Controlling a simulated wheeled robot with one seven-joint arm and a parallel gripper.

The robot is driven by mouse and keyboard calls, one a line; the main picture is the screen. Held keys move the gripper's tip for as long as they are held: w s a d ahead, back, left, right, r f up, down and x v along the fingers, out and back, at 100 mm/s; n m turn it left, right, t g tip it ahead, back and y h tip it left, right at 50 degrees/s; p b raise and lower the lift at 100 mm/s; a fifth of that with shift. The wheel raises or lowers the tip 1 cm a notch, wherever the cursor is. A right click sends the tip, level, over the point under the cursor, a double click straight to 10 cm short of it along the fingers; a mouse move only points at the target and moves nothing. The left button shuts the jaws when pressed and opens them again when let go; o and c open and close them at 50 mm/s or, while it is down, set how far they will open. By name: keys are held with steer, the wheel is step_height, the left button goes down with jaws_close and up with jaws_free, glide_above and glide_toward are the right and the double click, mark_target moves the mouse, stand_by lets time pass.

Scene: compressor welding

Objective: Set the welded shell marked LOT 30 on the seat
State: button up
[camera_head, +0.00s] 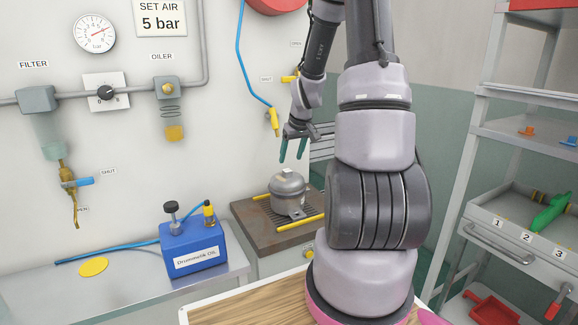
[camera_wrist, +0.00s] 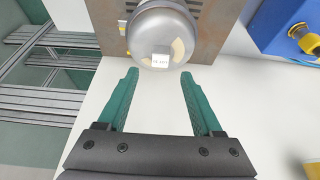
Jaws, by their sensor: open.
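A grey metal shell (camera_head: 288,188) with a domed top sits upright on a brown plate (camera_head: 250,228) between yellow bars. In the wrist view the shell (camera_wrist: 160,30) shows from above at the top edge, with a small white tag (camera_wrist: 161,61) on it; I cannot read its lot number for certain. My gripper (camera_head: 292,158) is above the shell in the head view, its green fingers apart and empty. In the wrist view the fingertips (camera_wrist: 158,72) point toward the shell, which lies beyond them. Whether this plate is the seat, I cannot tell.
A blue oil can (camera_head: 194,245) stands on the bench left of the plate, near a yellow disc (camera_head: 94,267). A yellow-ended blue hose (camera_head: 274,122) hangs behind. A shelf rack (camera_head: 520,200) with numbered places is at right. My arm hides part of the middle.

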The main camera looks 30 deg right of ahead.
steer(key=s+a+r+m, duration=0.1)
steer(key=s+a+r, duration=0.25)
steer(key=r, duration=0.25)
steer(key=s+a+r+t, duration=0.1)
steer(key=s+a+r, duration=0.25)
steer(key=r, duration=0.25)
steer(key=s+a+r+m, duration=0.1)
steer(key=s+a+r, duration=0.1)
steer(key=s+r, duration=0.3)
steer(key=s+a+r+m+y, duration=0.1)
steer(key=s+a+r, duration=0.2)
steer(key=s, duration=0.3)
steer(key=s+a+r+m+t, duration=0.1)
steer(key=s+a+r, duration=0.2)
steer(key=s+r, duration=0.2)
steer(key=shift+s+a+m+t+y, duration=0.3)
steer(key=shift+s+y, duration=0.1)
steer(key=shift+s, duration=0.3)
